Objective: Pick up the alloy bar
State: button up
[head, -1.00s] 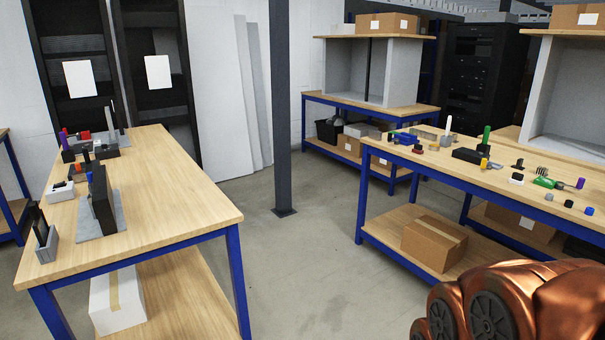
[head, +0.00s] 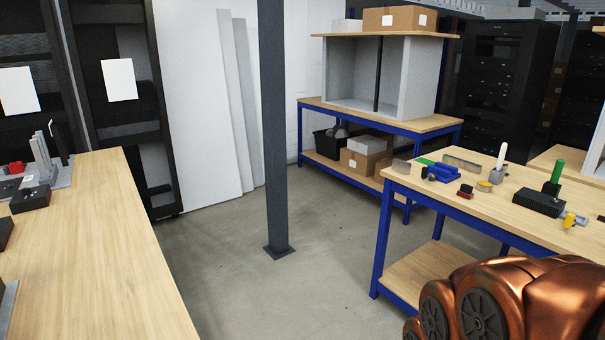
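A long grey metallic bar (head: 462,164) lies near the back edge of the right workbench (head: 540,215). It may be the alloy bar, but I cannot tell for sure at this size. My gripper is not in view. Only copper-coloured links of my arm show at the lower right, in front of the right workbench, hiding part of it.
A blue part (head: 440,173), a black block with a green handle (head: 540,202) and other small parts share the right bench. A dark post (head: 273,130) stands mid-floor. The left workbench (head: 110,260) holds parts at its left. Bare floor (head: 260,290) lies between the benches.

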aim_at(403, 168)
jog(key=i, duration=3.8)
jog(key=z, duration=0.3)
